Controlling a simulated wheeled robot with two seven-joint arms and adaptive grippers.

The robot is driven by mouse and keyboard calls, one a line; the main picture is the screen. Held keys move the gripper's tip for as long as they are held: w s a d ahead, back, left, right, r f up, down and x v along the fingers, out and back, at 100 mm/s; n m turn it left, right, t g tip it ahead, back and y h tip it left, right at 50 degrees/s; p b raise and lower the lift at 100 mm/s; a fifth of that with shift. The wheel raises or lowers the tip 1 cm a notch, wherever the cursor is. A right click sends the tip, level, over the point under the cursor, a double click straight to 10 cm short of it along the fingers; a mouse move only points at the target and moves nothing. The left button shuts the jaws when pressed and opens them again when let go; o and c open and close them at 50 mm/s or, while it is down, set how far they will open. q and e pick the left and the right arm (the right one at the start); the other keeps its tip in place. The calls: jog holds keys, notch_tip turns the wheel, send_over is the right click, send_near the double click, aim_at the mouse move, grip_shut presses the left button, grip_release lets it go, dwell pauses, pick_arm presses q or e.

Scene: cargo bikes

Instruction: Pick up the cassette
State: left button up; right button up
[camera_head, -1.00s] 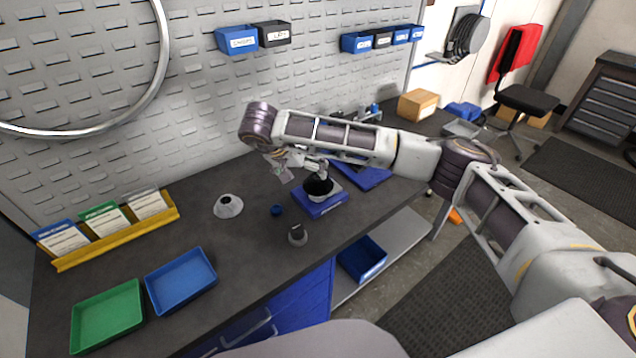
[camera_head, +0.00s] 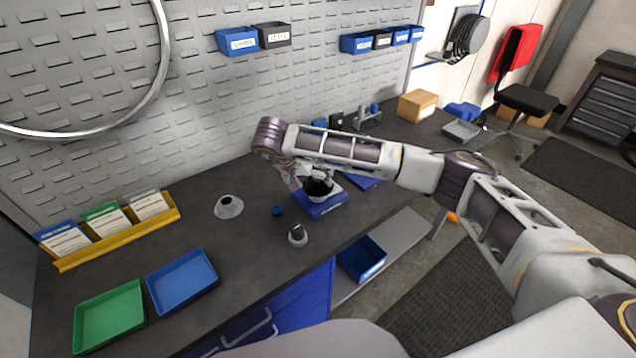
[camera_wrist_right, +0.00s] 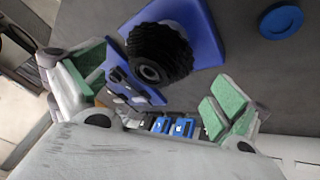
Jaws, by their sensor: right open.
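The cassette (camera_head: 319,187) is a black ribbed stack of cogs with a hollow centre. It stands on a blue block (camera_head: 324,206) on the dark workbench. In the right wrist view the cassette (camera_wrist_right: 160,55) shows from above, on its blue base (camera_wrist_right: 208,35). My right gripper (camera_head: 308,172) hangs just above and beside the cassette, partly covered by its own arm. In the right wrist view its green-padded fingers (camera_wrist_right: 155,97) are wide apart, with nothing held between them. I cannot tell whether a finger touches the cassette. My left gripper is not in view.
A blue cap (camera_head: 277,210), a grey cone (camera_head: 228,207) and a small grey-black part (camera_head: 298,235) lie left and in front. Blue (camera_head: 181,281) and green trays (camera_head: 109,316) sit at front left. The perforated wall (camera_head: 200,110) stands behind.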

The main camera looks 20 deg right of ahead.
jog(key=shift+x, duration=0.9)
jog(key=shift+d+f, duration=0.25)
jog(key=shift+f, duration=0.1)
jog(key=shift+w, duration=0.1)
jog(key=shift+c, duration=0.6)
jog(key=c, duration=1.6)
jog(key=shift+c, duration=0.3)
jog(key=shift+r, duration=0.3)
jog(key=c, duration=0.4)
notch_tip(320, 180, up, 8)
jog(key=shift+f+b, duration=0.25)
jog(key=shift+b, duration=0.1)
grip_shut()
jog(key=shift+r, duration=0.65)
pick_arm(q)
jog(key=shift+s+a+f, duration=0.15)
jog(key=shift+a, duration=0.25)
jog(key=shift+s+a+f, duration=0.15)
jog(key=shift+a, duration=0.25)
pick_arm(e)
jog(key=shift+r, duration=0.35)
